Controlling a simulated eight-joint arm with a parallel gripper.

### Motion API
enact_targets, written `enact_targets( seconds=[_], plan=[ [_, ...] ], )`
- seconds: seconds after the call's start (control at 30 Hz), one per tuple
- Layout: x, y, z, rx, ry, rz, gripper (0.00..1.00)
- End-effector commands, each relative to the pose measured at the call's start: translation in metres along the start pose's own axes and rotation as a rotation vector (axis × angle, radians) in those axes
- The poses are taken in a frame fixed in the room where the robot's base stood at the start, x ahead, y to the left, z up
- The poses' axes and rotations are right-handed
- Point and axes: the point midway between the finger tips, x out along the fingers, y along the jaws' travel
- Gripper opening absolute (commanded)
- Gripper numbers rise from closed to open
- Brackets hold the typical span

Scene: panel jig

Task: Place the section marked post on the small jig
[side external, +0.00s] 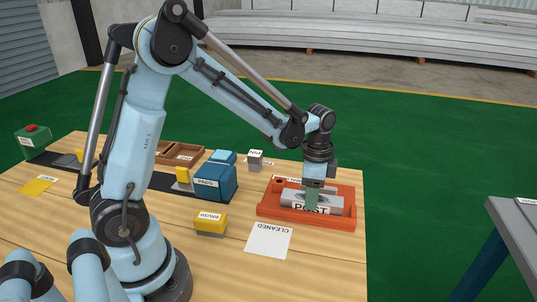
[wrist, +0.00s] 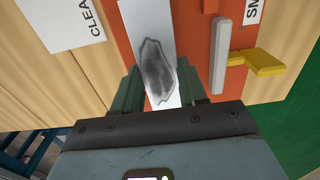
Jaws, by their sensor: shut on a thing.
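The grey section marked POST (side external: 325,201) is at the orange jig (side external: 282,213) near the table's right edge. My gripper (side external: 312,196) points down and is shut on the section, one finger crossing its front. In the wrist view the section (wrist: 146,28) runs between my green fingers (wrist: 158,88), with a dark smudge on its pale top. The orange jig (wrist: 205,20) lies beneath it there, beside a label starting "SM". I cannot tell whether the section touches the jig's floor.
A white sheet marked CLEANED (side external: 268,240) lies left of the jig. A yellow brush block (side external: 210,222) and blue PADS box (side external: 208,183) stand further left. A small grey block marked PIN (side external: 255,160) is behind. A yellow clamp (wrist: 258,62) and pale bar (wrist: 221,55) sit beside the section.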

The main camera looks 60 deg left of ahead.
Motion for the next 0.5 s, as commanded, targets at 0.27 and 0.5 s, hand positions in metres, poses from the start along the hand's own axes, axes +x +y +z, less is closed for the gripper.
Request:
enact_targets(
  seconds=[0.27, 0.5],
  plan=[
    [0.0021, 0.0001, -0.0002, 0.0, 0.0, 0.0, 0.06],
    [0.0027, 0.0001, -0.0001, 0.0, 0.0, 0.0, 0.68]
  ],
)
